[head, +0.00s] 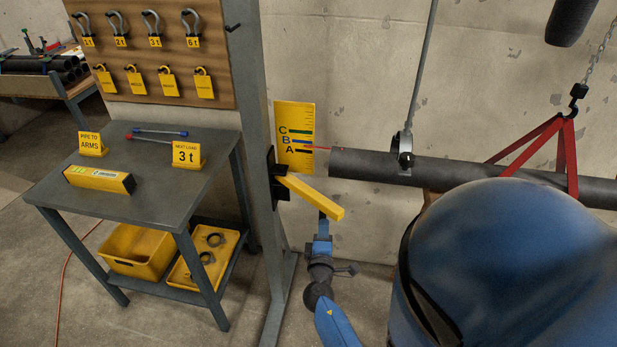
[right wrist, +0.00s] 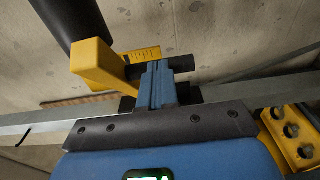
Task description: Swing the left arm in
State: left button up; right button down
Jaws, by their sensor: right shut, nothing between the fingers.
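A yellow swing arm (head: 310,195) sticks out from a dark bracket (head: 276,172) on a grey post (head: 255,110), angled toward the lower right. It also shows in the right wrist view (right wrist: 97,66). My right gripper (head: 322,222) is shut and empty, just below the arm's free end in the head view. In the right wrist view its closed fingers (right wrist: 158,82) are close beside the arm; I cannot tell whether they touch it. A dark pipe (head: 375,166) hangs to the right, its left end near a yellow A-B-C scale (head: 295,136). My left gripper is not in view.
A grey table (head: 150,190) with signs and a yellow level (head: 98,180) stands left; yellow bins (head: 136,250) sit below. A tool board (head: 150,60) is behind it. Red slings (head: 570,160) and a hanger clamp (head: 403,150) surround the pipe. Floor between post and table is narrow.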

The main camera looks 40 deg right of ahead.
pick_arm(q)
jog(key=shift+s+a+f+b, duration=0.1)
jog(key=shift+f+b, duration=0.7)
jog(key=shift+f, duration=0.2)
pick_arm(e)
jog(key=w+d, duration=0.2)
jog(key=d, duration=0.9)
jog(key=shift+w+d, duration=0.2)
jog(key=shift+w, duration=0.15)
jog(key=shift+f, duration=0.1)
